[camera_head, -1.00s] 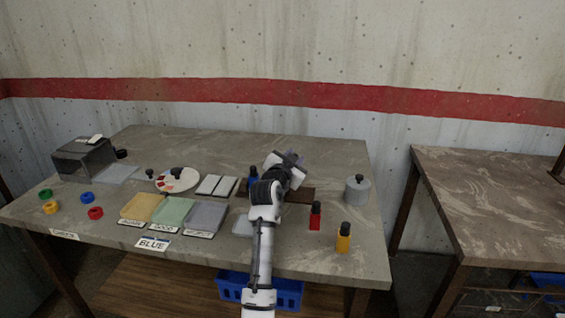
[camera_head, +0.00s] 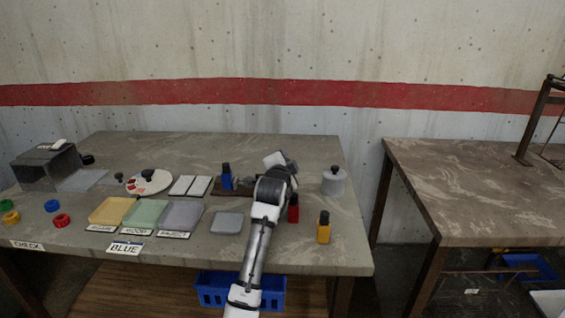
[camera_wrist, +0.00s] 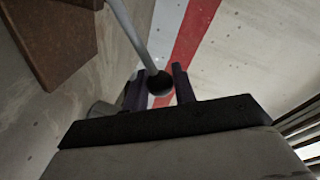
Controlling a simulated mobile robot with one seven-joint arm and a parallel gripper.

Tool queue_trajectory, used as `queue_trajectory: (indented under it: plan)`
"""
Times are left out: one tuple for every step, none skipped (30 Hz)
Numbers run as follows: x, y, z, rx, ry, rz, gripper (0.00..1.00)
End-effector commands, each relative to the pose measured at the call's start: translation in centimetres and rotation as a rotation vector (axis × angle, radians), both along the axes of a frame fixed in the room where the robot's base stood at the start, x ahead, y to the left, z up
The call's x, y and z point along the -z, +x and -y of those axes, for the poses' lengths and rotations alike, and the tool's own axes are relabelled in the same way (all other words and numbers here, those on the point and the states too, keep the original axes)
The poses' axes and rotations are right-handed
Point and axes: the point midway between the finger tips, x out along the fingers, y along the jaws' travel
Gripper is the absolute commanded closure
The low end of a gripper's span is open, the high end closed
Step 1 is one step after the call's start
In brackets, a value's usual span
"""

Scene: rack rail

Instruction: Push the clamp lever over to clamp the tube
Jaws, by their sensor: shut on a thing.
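In the wrist view the clamp lever (camera_wrist: 134,33) is a thin grey rod with a dark ball knob (camera_wrist: 159,84) at its end. The knob sits between the two purple fingers of my gripper (camera_wrist: 160,79), which is shut on it. In the head view a blue-bodied tube with a dark cap (camera_head: 226,177) stands upright at the left part of the brown rack rail (camera_head: 222,194). A grey clamp part (camera_head: 243,182) is just right of it. My wrist and arm hide the lever, my fingers and the rail's right part there. I cannot tell whether the clamp is closed.
Red (camera_head: 293,208) and yellow (camera_head: 323,227) bottles stand close to the right of my arm. A grey lidded jar (camera_head: 334,181) is behind them. Coloured pads, white plates and a round dial (camera_head: 149,182) lie left. The bench's front right corner is clear.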

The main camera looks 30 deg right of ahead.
Motion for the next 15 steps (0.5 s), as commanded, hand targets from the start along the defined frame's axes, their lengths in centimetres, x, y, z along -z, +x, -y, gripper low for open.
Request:
queue_trajectory:
  plan:
    - [0.28,-0.02,0.02,-0.001,0.012,0.004,1.0]
    - [0.32,-0.04,0.05,-0.001,0.017,0.008,1.0]
    - [0.37,-0.06,0.09,0.0,0.024,0.012,1.0]
    - [0.4,-0.07,0.1,-0.001,0.028,0.015,1.0]
    - [0.42,-0.08,0.12,-0.001,0.031,0.017,1.0]
    - [0.44,-0.09,0.14,-0.001,0.035,0.019,1.0]
    - [0.45,-0.11,0.16,-0.001,0.037,0.021,1.0]
    - [0.46,-0.12,0.17,-0.001,0.038,0.022,1.0]
    - [0.46,-0.12,0.18,-0.001,0.039,0.023,1.0]
    - [0.47,-0.12,0.18,-0.001,0.039,0.023,1.0]
    - [0.47,-0.12,0.18,-0.001,0.04,0.023,1.0]
    - [0.47,-0.12,0.18,-0.001,0.04,0.023,1.0]
    - [0.47,-0.13,0.19,-0.001,0.039,0.023,1.0]
    - [0.46,-0.12,0.18,-0.001,0.039,0.023,1.0]
    - [0.46,-0.12,0.19,-0.001,0.039,0.023,1.0]
